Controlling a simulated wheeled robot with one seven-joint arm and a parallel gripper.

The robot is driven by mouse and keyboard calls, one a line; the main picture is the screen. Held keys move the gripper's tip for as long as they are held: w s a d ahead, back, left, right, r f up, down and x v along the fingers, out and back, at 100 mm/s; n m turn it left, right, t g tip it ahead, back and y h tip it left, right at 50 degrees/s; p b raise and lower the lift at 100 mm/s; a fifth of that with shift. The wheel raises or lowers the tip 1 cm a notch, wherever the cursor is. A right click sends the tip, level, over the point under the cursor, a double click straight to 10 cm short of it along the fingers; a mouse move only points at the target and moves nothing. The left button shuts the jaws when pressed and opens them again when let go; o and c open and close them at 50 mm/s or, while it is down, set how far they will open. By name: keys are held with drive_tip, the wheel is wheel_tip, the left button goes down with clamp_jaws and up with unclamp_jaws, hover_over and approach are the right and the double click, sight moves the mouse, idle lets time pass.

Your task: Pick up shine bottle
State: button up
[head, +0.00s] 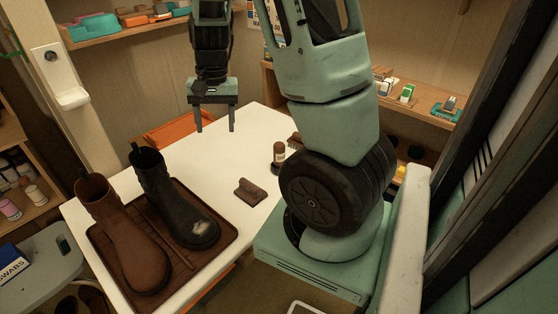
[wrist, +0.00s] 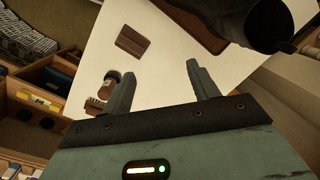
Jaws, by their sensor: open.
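A small brown bottle with a pale band (head: 279,153), likely the shine bottle, stands on the white table (head: 190,155), near its right side and just left of my arm's dark joint. In the wrist view the bottle (wrist: 108,86) shows just left of the left finger, which partly overlaps it. My gripper (head: 215,124) is open and empty, pointing down above the far part of the table, left of and higher than the bottle. In the wrist view the two fingers (wrist: 161,72) are spread with bare white table between them.
A brown brush or block (head: 249,192) lies mid-table. A brown tray (head: 225,236) at the front left holds a brown boot (head: 125,240) and a black boot (head: 172,200). Another brown brush (wrist: 94,106) lies beside the bottle. Shelves with small goods line the walls.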

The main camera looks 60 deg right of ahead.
drive_tip(key=s+d+f+m+h, duration=0.1)
drive_tip(key=s+d+m, duration=0.25)
drive_tip(key=d, duration=0.55)
drive_tip(key=s+d+f+m, duration=0.1)
drive_tip(key=s+d+m, duration=0.3)
drive_tip(key=d, duration=0.5)
approach(279, 152)
drive_tip(key=shift+n, duration=0.25)
drive_tip(key=f, duration=0.2)
drive_tip(key=d+f, duration=0.1)
drive_tip(key=w+d+f, duration=0.1)
drive_tip(key=f, duration=0.1)
drive_tip(key=shift+f+b, duration=0.3)
drive_tip(key=shift+b, duration=0.1)
drive_tip(key=shift+a+f, duration=0.2)
drive_tip(key=shift+f, duration=2.8)
drive_tip(key=c, duration=1.1)
